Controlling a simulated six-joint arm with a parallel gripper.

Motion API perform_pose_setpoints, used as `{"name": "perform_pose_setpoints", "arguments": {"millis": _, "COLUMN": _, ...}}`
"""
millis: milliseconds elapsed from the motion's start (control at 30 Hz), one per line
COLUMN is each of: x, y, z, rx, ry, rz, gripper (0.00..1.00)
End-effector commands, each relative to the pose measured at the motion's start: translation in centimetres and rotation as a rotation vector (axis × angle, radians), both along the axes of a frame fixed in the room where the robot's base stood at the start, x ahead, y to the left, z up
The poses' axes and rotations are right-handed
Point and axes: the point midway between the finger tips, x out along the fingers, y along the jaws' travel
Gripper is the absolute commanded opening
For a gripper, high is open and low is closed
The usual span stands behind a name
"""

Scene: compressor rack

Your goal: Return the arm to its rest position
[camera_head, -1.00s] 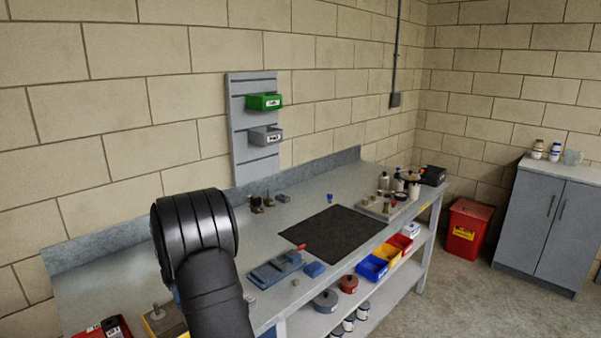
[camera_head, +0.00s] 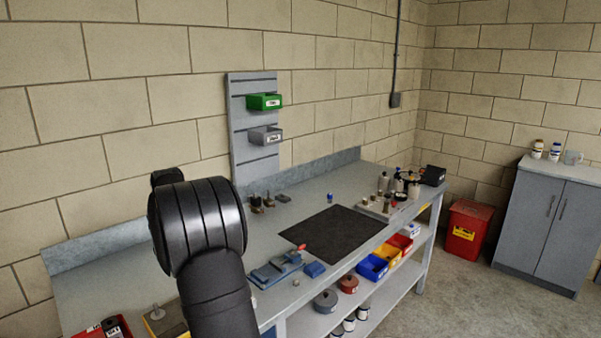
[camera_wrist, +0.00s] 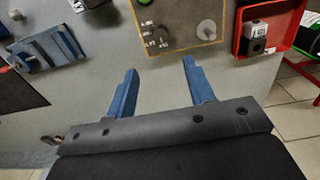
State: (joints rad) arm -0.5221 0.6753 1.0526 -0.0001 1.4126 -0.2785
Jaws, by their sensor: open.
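My gripper (camera_wrist: 157,82) shows in the wrist view with its two blue fingers spread apart and nothing between them. It hangs over the grey bench top (camera_wrist: 85,80), with the fingertips pointing at a tan board (camera_wrist: 183,38) that has a yellow edge, small dark labelled parts and a round pale knob. In the head view my black arm rises at the lower left in front of the bench (camera_head: 330,185), and my gripper is hidden there.
A blue vise-like fixture (camera_head: 273,270) and a black mat (camera_head: 333,233) lie on the bench. A red tray (camera_wrist: 246,48) is beside the tan board. A wall panel holds a green bin (camera_head: 264,102) and a grey bin (camera_head: 265,136). Bottles stand at the bench's far right.

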Motion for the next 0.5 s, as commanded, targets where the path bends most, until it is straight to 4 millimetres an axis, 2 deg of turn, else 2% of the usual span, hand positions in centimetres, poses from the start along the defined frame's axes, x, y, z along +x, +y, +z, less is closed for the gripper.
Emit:
{"name": "perform_pose_setpoints", "arguments": {"millis": 33, "x": 0.0, "y": 0.0, "z": 1.1, "rx": 0.001, "ry": -0.003, "rz": 0.000, "gripper": 0.49}}
{"name": "perform_pose_setpoints", "arguments": {"millis": 233, "x": 0.0, "y": 0.0, "z": 5.0, "rx": 0.001, "ry": -0.003, "rz": 0.000, "gripper": 0.49}}
{"name": "perform_pose_setpoints", "arguments": {"millis": 300, "x": -0.1, "y": 0.0, "z": 2.7, "rx": -0.004, "ry": 0.006, "rz": 0.000, "gripper": 0.49}}
{"name": "perform_pose_setpoints", "arguments": {"millis": 500, "x": -0.1, "y": 0.0, "z": -1.3, "rx": -0.003, "ry": 0.004, "rz": 0.000, "gripper": 0.49}}
